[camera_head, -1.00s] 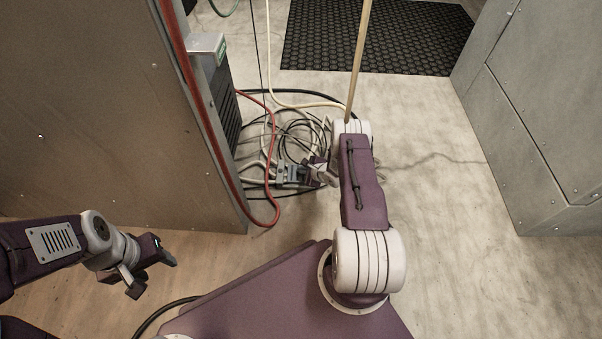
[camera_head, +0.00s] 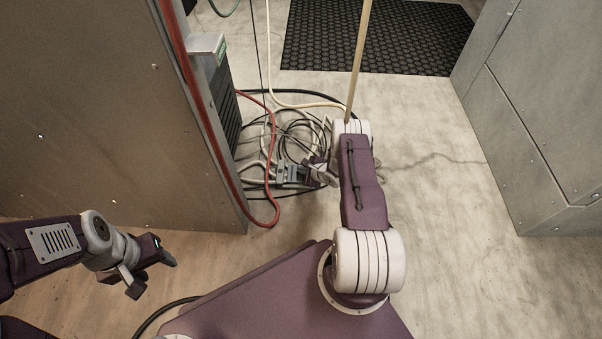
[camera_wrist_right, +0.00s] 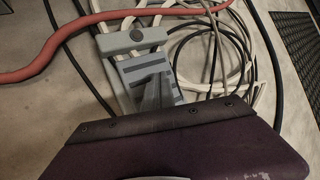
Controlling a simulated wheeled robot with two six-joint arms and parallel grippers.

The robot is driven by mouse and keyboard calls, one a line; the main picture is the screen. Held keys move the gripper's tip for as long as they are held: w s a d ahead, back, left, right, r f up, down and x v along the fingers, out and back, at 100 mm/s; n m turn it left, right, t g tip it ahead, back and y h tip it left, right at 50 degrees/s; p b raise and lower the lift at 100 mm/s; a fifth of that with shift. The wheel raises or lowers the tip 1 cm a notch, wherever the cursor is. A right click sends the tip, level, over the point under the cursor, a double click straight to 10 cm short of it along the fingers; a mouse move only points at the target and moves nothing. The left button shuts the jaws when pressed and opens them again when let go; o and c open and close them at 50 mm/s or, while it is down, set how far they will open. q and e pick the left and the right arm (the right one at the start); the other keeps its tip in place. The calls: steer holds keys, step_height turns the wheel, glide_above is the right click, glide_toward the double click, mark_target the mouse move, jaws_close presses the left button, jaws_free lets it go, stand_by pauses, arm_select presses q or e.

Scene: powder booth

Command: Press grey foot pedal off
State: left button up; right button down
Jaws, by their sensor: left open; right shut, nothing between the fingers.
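The grey foot pedal (camera_head: 286,173) lies on the floor beside the cabinet's corner, among cables. In the right wrist view the pedal (camera_wrist_right: 132,70) shows a ribbed grey top, with a grey bar carrying a round dark spot at its far end. My right gripper (camera_head: 309,173) is shut and empty, low at the pedal's right end. Its body covers the near part of the pedal in the wrist view, and I cannot tell whether it touches the pedal. My left gripper (camera_head: 152,272) is open and empty, at the lower left, far from the pedal.
A red hose (camera_head: 272,190) and several looped cables (camera_head: 298,130) lie around the pedal. A metal cabinet wall (camera_head: 110,120) stands left, grey panels (camera_head: 540,110) stand right. A pole (camera_head: 359,60) rises behind my right arm. A black mat (camera_head: 400,35) lies at the back. The floor at right is clear.

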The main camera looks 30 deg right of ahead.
mark_target(302, 175)
steer(key=shift+f, duration=0.15)
steer(key=shift+f+b, duration=0.4)
steer(key=shift+b, duration=0.1)
steer(key=shift+r, duration=0.1)
steer(key=shift+s, duration=0.1)
steer(key=shift+r+p, duration=0.1)
steer(key=shift+p, duration=0.2)
steer(key=shift+r, duration=0.1)
steer(key=shift+r+p, duration=0.3)
steer(key=shift+p, duration=0.05)
step_height(302, 175, up, 5)
steer(key=p, duration=0.4)
steer(key=shift+r, duration=0.2)
